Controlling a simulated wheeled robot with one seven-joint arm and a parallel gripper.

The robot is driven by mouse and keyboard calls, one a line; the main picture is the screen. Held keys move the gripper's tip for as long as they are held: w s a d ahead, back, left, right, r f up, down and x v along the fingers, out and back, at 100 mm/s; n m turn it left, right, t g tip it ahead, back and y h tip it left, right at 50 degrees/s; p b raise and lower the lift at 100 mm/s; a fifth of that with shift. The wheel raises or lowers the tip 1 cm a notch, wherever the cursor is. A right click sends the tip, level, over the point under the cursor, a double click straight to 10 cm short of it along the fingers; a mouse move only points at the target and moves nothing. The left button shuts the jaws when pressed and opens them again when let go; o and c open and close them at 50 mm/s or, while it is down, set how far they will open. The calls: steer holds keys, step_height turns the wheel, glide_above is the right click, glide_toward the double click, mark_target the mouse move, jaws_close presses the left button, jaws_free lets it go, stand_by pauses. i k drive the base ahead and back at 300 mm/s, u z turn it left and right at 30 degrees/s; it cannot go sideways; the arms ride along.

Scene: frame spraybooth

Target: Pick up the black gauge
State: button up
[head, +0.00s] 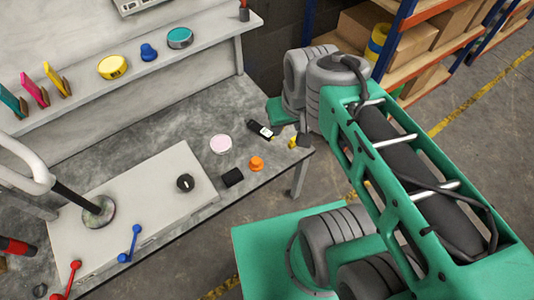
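The black gauge (260,130), a small dark handheld body with a pale display, lies on the grey worktable (205,127) near its right end. My arm comes in from the right, and its end is just right of the gauge.
Near the gauge are a pink-white disc (220,144), an orange knob (256,163) and a black block (232,177). A pale raised panel (150,190) with a dark round piece (185,182) lies to the left. A shelf (140,75) runs behind.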

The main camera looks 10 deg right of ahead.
mark_target(253, 125)
steer(key=z, duration=0.05)
steer(key=k, duration=0.5)
steer(key=u, duration=1.05)
steer(key=i, duration=1.1)
steer(key=z, duration=0.35)
